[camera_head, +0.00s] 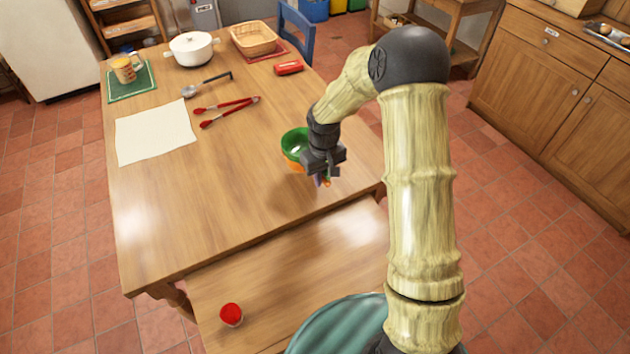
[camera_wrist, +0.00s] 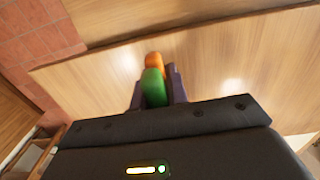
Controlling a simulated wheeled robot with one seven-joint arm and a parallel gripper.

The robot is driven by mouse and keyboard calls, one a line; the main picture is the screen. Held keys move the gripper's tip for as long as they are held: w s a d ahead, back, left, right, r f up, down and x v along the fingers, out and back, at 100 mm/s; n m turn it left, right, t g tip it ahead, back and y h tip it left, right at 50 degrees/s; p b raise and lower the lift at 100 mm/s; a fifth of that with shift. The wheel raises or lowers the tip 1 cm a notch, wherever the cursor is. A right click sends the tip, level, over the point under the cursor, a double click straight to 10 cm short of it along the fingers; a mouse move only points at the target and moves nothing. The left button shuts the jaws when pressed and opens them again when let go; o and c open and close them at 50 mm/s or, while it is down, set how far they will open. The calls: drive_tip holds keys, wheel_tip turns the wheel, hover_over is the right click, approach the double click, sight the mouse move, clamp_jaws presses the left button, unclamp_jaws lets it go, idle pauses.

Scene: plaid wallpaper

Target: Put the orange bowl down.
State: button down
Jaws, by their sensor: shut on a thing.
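The orange bowl (camera_head: 294,166) shows as a thin strip under a green bowl (camera_head: 295,143), which seems to sit nested in it. My gripper (camera_head: 323,180) is at their right side, over the table's near right part. In the wrist view my gripper (camera_wrist: 153,78) is shut with an orange piece (camera_wrist: 154,60) and a green piece (camera_wrist: 152,88) between its fingers. A shadow on the table left of the gripper suggests the bowls are held above the top; the gap is hard to judge. My gripper hides much of the orange bowl.
The wooden table (camera_head: 200,220) is bare in its near and middle part. A bench (camera_head: 290,275) in front holds a red cup (camera_head: 231,314).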

drive_tip(key=shift+d+f, duration=0.1)
drive_tip(key=shift+f, duration=1.3)
drive_tip(key=shift+w+f, duration=0.1)
drive_tip(key=shift+f, duration=1.8)
drive_tip(key=c, duration=1.4)
unclamp_jaws()
drive_tip(key=shift+f, duration=0.1)
wheel_tip(320, 180, up, 12)
drive_tip(key=shift+r, duration=0.15)
